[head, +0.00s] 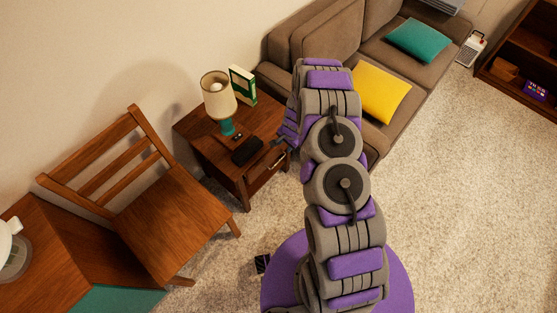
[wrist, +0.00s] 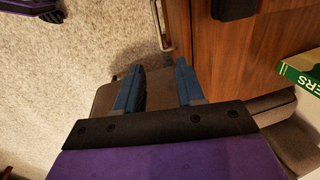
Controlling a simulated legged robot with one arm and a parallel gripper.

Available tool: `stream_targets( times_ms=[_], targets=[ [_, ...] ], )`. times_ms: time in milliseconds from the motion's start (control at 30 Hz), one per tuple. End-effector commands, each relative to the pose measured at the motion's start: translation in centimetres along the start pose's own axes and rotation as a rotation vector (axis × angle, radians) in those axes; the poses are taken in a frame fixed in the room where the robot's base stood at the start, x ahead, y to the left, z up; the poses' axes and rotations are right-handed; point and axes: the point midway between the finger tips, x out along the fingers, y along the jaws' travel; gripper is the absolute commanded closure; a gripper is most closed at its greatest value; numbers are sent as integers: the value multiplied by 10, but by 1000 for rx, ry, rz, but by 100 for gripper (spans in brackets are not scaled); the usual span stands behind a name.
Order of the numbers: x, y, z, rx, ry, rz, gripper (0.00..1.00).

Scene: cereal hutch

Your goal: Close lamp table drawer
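The wooden lamp table (head: 195,133) stands against the wall, between a chair and a sofa. Its drawer (head: 262,177) faces the open carpet and has a metal handle (head: 277,162). How far the drawer stands out is hard to tell. In the wrist view the handle (wrist: 158,25) lies just beyond the fingertips, at the edge of a wooden strip beside the table top (wrist: 255,50). My gripper (wrist: 159,66) is open and empty, its two blue fingers apart, over the sofa's end.
A lamp (head: 219,98), a green-and-white book (head: 243,85) and a black object (head: 246,150) are on the table. The brown sofa (head: 320,38) is close on the right, the wooden chair (head: 170,205) on the left. Carpet (head: 460,190) is clear at right.

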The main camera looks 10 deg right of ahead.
Motion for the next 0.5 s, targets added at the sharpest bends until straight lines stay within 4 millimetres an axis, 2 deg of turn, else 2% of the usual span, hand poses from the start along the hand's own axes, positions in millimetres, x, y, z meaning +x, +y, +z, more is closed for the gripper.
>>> stream_targets(
  times_ms=[500],
  targets=[
    [94, 0, 5, -4, 6, 9, 62]
  ],
)
